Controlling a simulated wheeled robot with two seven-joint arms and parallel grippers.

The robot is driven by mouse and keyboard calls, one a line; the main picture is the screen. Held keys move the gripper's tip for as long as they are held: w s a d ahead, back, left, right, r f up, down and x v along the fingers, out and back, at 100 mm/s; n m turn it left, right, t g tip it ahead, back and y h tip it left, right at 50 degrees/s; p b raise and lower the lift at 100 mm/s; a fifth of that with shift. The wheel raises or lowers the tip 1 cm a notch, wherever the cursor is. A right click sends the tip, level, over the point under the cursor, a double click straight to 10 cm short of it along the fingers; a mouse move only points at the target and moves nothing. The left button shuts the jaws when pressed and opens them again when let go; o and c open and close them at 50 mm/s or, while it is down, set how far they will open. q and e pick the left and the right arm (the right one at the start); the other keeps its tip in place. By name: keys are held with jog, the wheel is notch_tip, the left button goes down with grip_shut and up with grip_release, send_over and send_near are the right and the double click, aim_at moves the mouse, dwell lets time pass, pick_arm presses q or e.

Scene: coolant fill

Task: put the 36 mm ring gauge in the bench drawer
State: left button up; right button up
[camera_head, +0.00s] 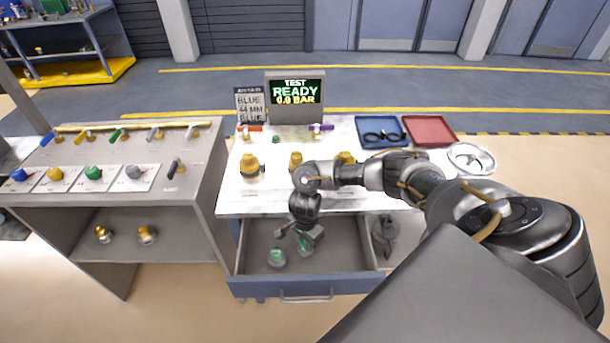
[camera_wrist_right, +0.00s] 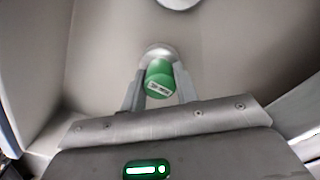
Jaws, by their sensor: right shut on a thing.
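The bench drawer (camera_head: 345,256) is pulled open under the white bench top. My right gripper (camera_head: 304,240) reaches down into it. In the right wrist view the right gripper (camera_wrist_right: 160,95) is shut on a green cylindrical piece (camera_wrist_right: 159,76) with a small white label and a pale metal base. Its label is too small to read, so I cannot confirm that it is the 36 mm ring gauge. Whether it touches the drawer floor I cannot tell. A second green-topped piece (camera_head: 277,258) stands in the drawer, to the left of the gripper. My left gripper is out of view.
Several yellow-topped fittings (camera_head: 250,165) stand on the bench top (camera_head: 228,198). Behind them are a test display (camera_head: 296,95), a blue tray (camera_head: 370,124) and a red tray (camera_head: 428,129). A grey cart (camera_head: 205,150) with coloured handles stands left. The drawer's front wall (camera_head: 340,285) is close to my gripper.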

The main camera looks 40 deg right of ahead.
jog(key=shift+f, duration=0.15)
jog(key=o, duration=1)
jog(key=shift+r, duration=0.45)
notch_tip(320, 180, up, 12)
jog(key=shift+f, duration=0.25)
